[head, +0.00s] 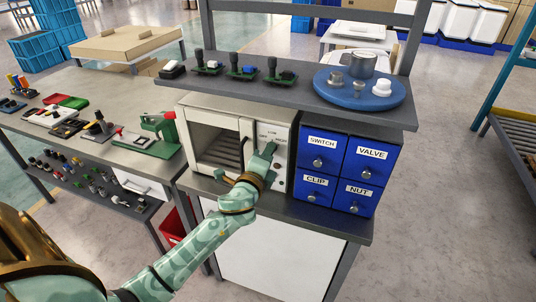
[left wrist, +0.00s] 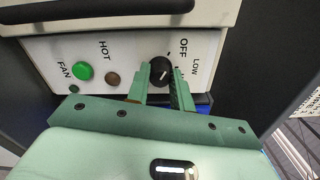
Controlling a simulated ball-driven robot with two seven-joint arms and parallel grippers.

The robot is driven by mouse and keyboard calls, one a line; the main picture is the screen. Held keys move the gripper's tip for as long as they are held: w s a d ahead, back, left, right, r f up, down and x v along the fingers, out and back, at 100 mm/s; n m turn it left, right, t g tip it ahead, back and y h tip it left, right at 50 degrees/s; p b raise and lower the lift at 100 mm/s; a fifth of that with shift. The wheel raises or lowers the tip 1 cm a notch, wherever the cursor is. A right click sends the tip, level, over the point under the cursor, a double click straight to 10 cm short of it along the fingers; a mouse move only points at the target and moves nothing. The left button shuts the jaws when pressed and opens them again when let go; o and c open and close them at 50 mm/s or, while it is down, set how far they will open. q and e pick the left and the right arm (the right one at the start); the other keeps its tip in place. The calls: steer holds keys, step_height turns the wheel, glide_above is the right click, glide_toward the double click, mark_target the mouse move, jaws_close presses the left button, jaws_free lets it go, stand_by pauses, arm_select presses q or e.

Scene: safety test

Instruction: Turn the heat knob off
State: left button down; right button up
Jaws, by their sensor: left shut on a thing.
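The heat knob (left wrist: 161,72) is a round black dial on the white control panel, with a light pointer mark. The labels OFF and LOW show beside it in the left wrist view; another label is partly hidden by a finger. My left gripper (left wrist: 160,85) has its green fingers on either side of the knob and is shut on it. In the head view my left gripper (head: 267,152) reaches the panel of the white oven (head: 213,111) and hides the knob. My right gripper is not in view.
A green button (left wrist: 84,72) and a brown lamp (left wrist: 112,79) sit on the panel near labels FAN and HOT. Blue labelled drawers (head: 342,168) stand right of the oven. A shelf (head: 290,98) with parts and a round blue tray (head: 330,94) hangs over it.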

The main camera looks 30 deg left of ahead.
arm_select(q)
steer(key=c, duration=1.2)
jaws_free()
steer(key=shift+s, duration=0.1)
steer(key=v, duration=1.6)
steer(key=shift+s+a+f, duration=0.1)
